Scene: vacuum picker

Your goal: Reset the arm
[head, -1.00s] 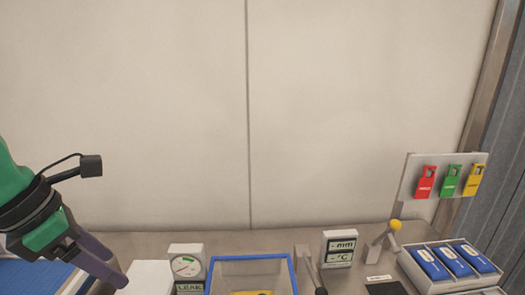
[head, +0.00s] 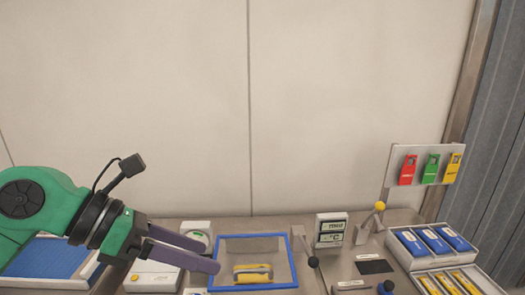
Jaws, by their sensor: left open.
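My left arm (head: 40,212) comes in from the left, green with a black wrist. Its gripper (head: 211,257) has two purple-grey fingers that point right, set apart with nothing visible between them. The fingertips appear at the left edge of a blue-rimmed bin (head: 235,288); whether they touch it I cannot tell. Yellow and grey items (head: 253,272) lie in the bin. The fingers partly hide a white gauge box (head: 196,229) and a white box (head: 152,278). My right gripper does not show.
A blue-topped tray (head: 45,262) lies left. Right are a display (head: 331,230), black-knobbed lever (head: 313,262), yellow-knobbed lever (head: 379,207), dark pad (head: 375,267), a tray of blue packs (head: 433,239) and yellow items (head: 452,283). Red, green and yellow tags (head: 431,168) hang on a board.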

